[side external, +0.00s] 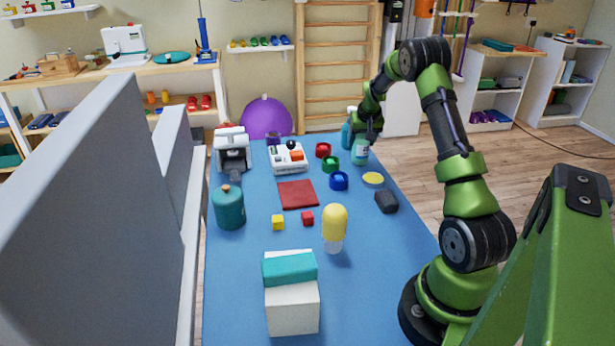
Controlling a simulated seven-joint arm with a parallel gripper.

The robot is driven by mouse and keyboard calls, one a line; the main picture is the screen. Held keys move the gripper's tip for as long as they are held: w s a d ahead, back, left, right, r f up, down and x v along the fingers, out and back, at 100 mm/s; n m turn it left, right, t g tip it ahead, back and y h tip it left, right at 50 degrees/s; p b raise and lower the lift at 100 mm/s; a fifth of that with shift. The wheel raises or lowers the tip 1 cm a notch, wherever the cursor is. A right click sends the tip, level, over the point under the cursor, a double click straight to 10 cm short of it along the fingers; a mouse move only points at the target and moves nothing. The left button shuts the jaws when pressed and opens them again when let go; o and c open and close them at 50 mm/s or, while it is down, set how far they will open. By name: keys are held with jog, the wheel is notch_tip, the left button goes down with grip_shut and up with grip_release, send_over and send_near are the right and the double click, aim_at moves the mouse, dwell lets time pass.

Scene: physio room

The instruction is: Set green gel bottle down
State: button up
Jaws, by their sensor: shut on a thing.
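The green gel bottle (360,152) is a pale green bottle with a light label at the far right of the blue table. My gripper (368,133) is above it and shut on its upper part, with the arm reaching in from the right. The bottle looks upright. Its base is close to the table top, but I cannot tell whether it touches. The fingers are small and partly hidden by the gripper body. A teal-blue bottle (347,134) stands just behind and to the left of it.
A yellow disc (373,179) and a dark block (386,201) lie nearer along the right edge. A red mat (297,194) lies mid-table. The front right of the blue table (370,280) is clear.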

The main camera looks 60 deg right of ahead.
jog(key=o, duration=1.3)
jog(key=shift+f, duration=0.1)
jog(key=shift+c, duration=0.2)
jog(key=v, duration=1.2)
jog(key=w+a+r+n+t+y, duration=0.1)
jog(key=a+r, duration=0.2)
jog(key=a, duration=0.4)
jog(key=w+a+r+t, duration=0.1)
jog(key=a+r, duration=0.3)
jog(key=a, duration=0.3)
jog(key=s+a+r+n+t+y, duration=0.1)
jog(key=s+a+r+n+y, duration=0.15)
jog(key=a, duration=0.95)
jog(key=s+a+n+y, duration=0.1)
jog(key=s+a, duration=0.4)
jog(key=a, duration=0.3)
jog(key=s+a+f+n+t+y, duration=0.1)
jog(key=s+a, duration=0.5)
jog(key=a, duration=0.2)
jog(key=shift+s+a+f, duration=0.2)
jog(key=shift+a, duration=0.1)
